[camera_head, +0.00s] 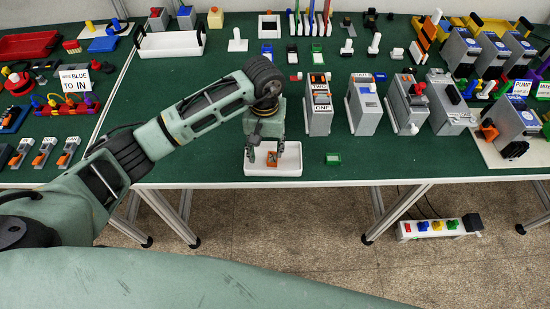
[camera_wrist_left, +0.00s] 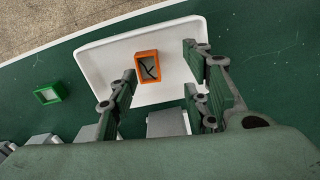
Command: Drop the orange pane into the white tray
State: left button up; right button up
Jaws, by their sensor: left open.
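The white tray (camera_head: 258,168) sits at the front edge of the green table. It also shows in the left wrist view (camera_wrist_left: 103,59). The orange pane, a small orange frame (camera_wrist_left: 147,65), lies in the tray in the left wrist view; in the head view it shows as a small orange patch (camera_head: 271,158) between the fingers. My left gripper (camera_head: 266,153) points down over the tray. In the left wrist view its fingers (camera_wrist_left: 165,95) are spread apart, with the pane beyond them and nothing visible between them. My right gripper is not in view.
A small green frame (camera_head: 333,158) lies right of the tray, and it shows in the left wrist view (camera_wrist_left: 50,93). Another white tray (camera_head: 170,43) is at the back left. The table left of the near tray is clear.

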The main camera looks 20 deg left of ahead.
pick_arm(q)
notch_tip(320, 180, up, 12)
dwell(0.4)
jog(key=shift+f, duration=0.1)
